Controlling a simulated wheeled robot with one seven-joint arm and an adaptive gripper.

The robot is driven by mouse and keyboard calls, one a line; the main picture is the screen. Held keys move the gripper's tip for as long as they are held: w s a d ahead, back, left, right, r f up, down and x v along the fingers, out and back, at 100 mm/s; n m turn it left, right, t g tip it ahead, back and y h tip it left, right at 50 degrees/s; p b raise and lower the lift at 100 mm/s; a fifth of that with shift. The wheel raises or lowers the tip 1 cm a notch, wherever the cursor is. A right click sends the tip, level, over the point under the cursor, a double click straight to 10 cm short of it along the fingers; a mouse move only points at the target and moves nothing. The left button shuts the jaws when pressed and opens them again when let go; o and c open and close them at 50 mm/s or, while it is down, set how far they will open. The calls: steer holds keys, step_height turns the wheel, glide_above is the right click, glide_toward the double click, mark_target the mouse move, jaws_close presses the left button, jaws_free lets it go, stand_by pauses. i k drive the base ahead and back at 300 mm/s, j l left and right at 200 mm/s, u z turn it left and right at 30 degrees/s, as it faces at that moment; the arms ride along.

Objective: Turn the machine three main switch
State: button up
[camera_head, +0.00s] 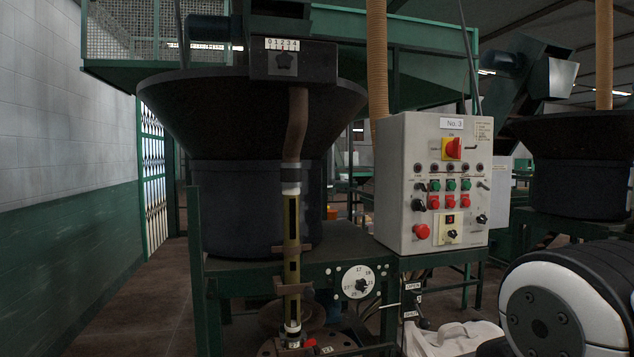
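The control box (432,190) labelled "No. 3" stands right of centre on a green bench. Its main switch (453,148) is a red rotary knob on a yellow plate, high on the front panel under the label. The knob looks turned at a slant, but its exact setting is too small to read. Nothing touches the switch. My gripper is not visible; only a rounded white and black part of my arm shows at the lower right, apart from the box.
Below the switch are several green and red buttons (450,193), a red knob (421,231) and a small yellow-plated dial (450,230). A large dark hopper (250,110) stands left, with a vertical tube in front. A numbered white dial (358,281) sits below. The space before the panel looks clear.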

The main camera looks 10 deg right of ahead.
mark_target(453, 149)
steer(key=z, duration=0.75)
